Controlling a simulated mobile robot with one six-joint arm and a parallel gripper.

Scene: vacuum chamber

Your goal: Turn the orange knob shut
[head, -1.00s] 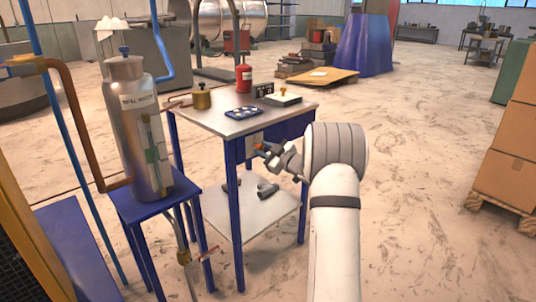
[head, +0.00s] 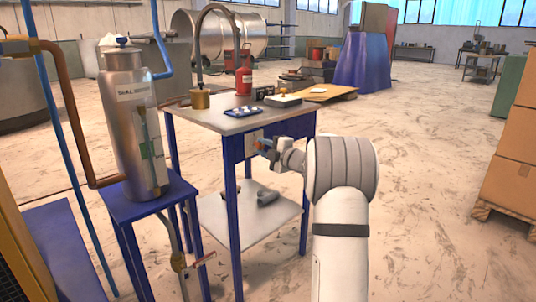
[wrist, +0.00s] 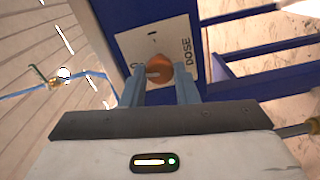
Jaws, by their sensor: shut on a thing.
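The orange knob (wrist: 158,72) sits on a pale plate (wrist: 183,50) marked "DOSE", fixed to the blue front of the table. In the wrist view, the two fingers of my gripper (wrist: 160,90) stand on either side of the knob and are shut on it. A pale pointer mark shows on the knob's left side. In the head view, my gripper (head: 270,150) is at the plate below the table top; the knob is small and partly hidden there.
The table (head: 226,124) carries a blue tray (head: 243,112), a red bottle (head: 243,80) and a brass pot (head: 200,98). A steel tank (head: 128,110) stands on a blue stand at left. Cardboard boxes (head: 508,150) stand at right. Floor between table and boxes is clear.

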